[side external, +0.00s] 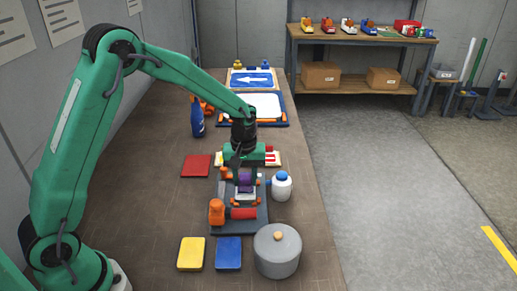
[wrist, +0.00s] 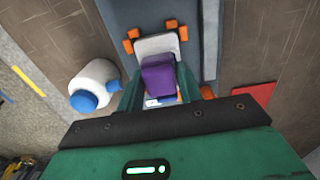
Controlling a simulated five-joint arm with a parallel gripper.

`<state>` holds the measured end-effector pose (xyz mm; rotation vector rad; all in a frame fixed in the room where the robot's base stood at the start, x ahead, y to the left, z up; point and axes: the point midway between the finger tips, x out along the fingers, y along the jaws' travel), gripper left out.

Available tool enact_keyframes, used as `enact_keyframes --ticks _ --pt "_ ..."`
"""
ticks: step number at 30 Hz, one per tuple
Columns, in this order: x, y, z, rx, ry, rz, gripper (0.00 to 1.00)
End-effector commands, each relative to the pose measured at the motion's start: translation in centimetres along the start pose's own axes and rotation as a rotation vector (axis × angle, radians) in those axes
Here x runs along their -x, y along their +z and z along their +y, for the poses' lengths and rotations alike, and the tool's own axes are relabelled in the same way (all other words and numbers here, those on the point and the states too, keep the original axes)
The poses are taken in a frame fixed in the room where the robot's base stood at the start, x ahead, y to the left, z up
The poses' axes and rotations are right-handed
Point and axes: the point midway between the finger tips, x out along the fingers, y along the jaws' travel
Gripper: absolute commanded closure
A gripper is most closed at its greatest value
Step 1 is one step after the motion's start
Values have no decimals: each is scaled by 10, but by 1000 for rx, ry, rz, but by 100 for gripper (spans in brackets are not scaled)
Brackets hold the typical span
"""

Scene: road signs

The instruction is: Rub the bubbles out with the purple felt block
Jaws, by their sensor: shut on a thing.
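The purple felt block (side external: 245,179) is held between the two green fingers of my gripper (side external: 241,167). In the wrist view the block (wrist: 158,75) sits between the fingertips of my gripper (wrist: 161,90), over a small pale grey plate (wrist: 157,44). Orange clamps (wrist: 129,46) stand at the plate's corners, on a dark blue-grey base (side external: 253,220). A bit of white and blue shows just below the block. I cannot tell whether the block touches the surface beneath, and no bubbles can be made out.
A white bottle with a blue cap (side external: 282,187) stands close right of the base. A grey lidded pot (side external: 277,251), yellow (side external: 191,253) and blue (side external: 229,253) pads are in front. A red pad (side external: 197,166) lies left. A blue arrow sign (side external: 251,80) is at the far end.

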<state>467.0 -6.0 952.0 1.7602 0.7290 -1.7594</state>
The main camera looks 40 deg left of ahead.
Motion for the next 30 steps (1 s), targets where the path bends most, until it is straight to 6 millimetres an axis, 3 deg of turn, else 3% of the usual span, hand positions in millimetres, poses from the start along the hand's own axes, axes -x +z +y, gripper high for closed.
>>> enact_keyframes --ticks 30 --pt "-11 0 0 0 -1 -1 83"
